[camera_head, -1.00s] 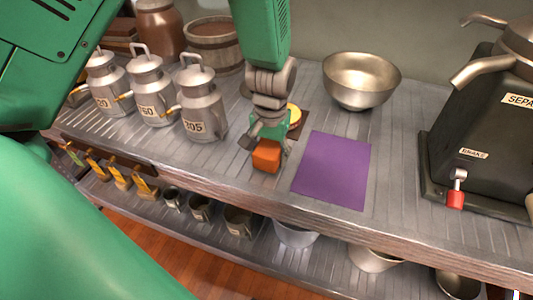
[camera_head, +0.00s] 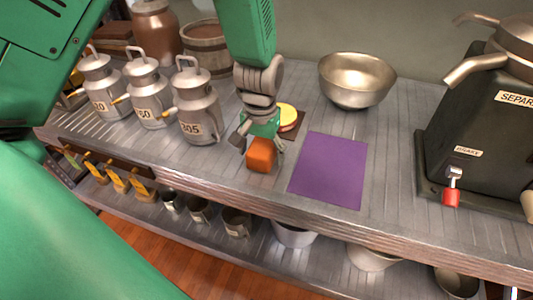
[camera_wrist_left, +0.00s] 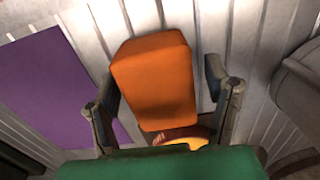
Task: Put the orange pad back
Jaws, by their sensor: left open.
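The orange pad (camera_head: 261,155) is a small block near the front edge of the grey counter, left of a flat purple square (camera_head: 328,170). My left gripper (camera_head: 259,143) is just above and behind it, with its fingers apart. In the left wrist view the orange pad (camera_wrist_left: 155,80) shows large between the open fingers (camera_wrist_left: 163,100), with a gap visible on the right side. I cannot tell whether the left finger touches it. My right gripper is not in view.
A yellow disc (camera_head: 288,116) on a brown square lies behind the gripper. Labelled milk cans (camera_head: 198,105) stand to the left. A metal bowl (camera_head: 356,80) is behind the purple square, and a black separator machine (camera_head: 470,130) is at right. A lower shelf holds cups and pots.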

